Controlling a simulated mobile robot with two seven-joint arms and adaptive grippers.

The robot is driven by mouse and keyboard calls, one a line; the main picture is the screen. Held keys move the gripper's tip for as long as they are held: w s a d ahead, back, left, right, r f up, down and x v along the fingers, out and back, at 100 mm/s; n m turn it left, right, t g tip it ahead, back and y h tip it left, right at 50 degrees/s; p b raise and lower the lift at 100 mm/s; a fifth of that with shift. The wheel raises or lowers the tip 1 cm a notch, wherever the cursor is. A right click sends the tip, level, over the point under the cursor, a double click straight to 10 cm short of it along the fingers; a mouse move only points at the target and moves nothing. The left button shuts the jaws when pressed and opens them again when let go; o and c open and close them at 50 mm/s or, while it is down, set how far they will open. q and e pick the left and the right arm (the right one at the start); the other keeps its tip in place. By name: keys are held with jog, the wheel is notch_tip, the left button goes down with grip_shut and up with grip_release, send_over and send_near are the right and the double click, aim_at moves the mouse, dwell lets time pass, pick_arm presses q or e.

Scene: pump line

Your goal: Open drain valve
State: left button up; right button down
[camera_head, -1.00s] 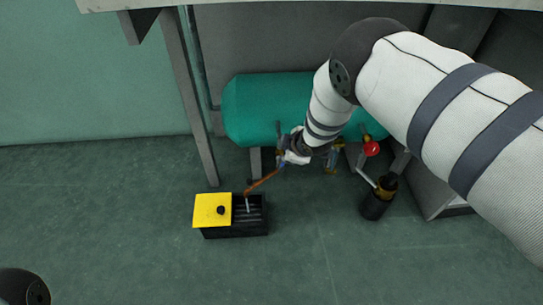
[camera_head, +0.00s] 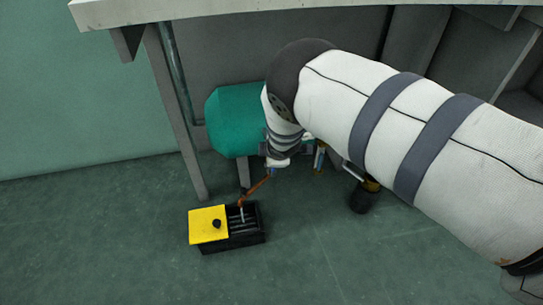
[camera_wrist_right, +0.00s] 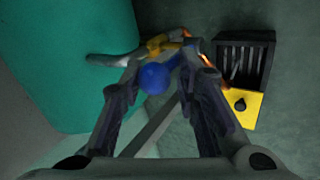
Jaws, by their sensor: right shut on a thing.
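The drain valve is under the teal tank (camera_head: 232,122). A copper-coloured pipe (camera_head: 256,189) runs from it down to a black slotted drain box (camera_head: 246,238). In the right wrist view, a blue ball knob (camera_wrist_right: 155,78) and a brass valve body (camera_wrist_right: 162,42) show between and just beyond the fingers. My right gripper (camera_wrist_right: 164,62) is shut on the blue-knobbed valve handle; the exact finger contact is blurred. In the head view, the right gripper (camera_head: 277,163) is at the tank's underside, partly hidden by my arm. My left gripper is out of view.
A yellow lid (camera_head: 208,224) with a black knob covers part of the drain box. A table edge (camera_head: 220,10) hangs above, with a grey leg (camera_head: 178,115) left of the tank. A black cylinder (camera_head: 363,199) stands at right. The front floor is clear.

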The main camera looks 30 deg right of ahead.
jog(key=shift+w+r, duration=0.1)
jog(key=shift+w, duration=0.05)
jog(key=c, duration=1.2)
grip_release()
jog(key=v, duration=1.2)
